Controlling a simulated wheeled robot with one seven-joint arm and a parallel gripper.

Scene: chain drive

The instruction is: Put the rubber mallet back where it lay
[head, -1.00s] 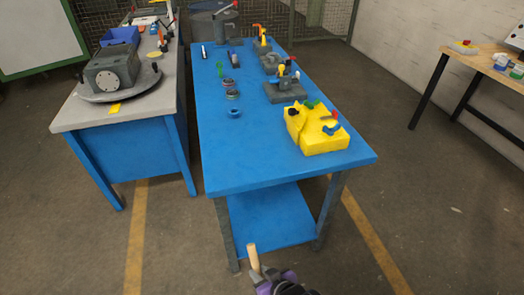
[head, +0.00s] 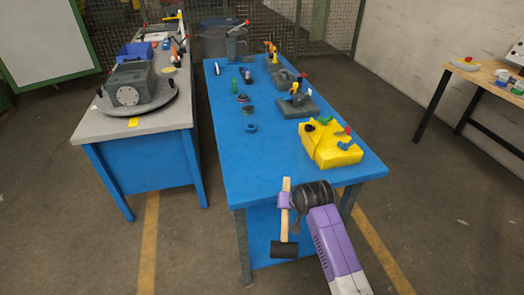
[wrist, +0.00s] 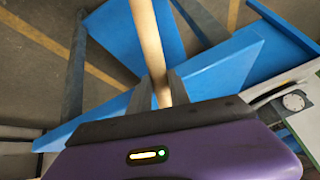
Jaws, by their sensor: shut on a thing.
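The rubber mallet has a pale wooden handle (head: 286,212) and a black head (head: 284,249). My gripper (head: 285,201) is shut around the handle, which hangs upright in the head view with the black head at the bottom. It is in front of the near edge of the blue workbench (head: 245,170), in the picture over its lower shelf. In the wrist view the handle (wrist: 149,45) runs between the two grey fingers of my gripper (wrist: 160,92). The mallet's head is out of the wrist view.
A yellow block (head: 330,143) with coloured knobs sits on the bench's near right. Rings (head: 251,128), a grey fixture (head: 297,105) and other parts stand farther back. The near left of the bench top is clear. A grey-topped table (head: 150,125) stands to the left.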

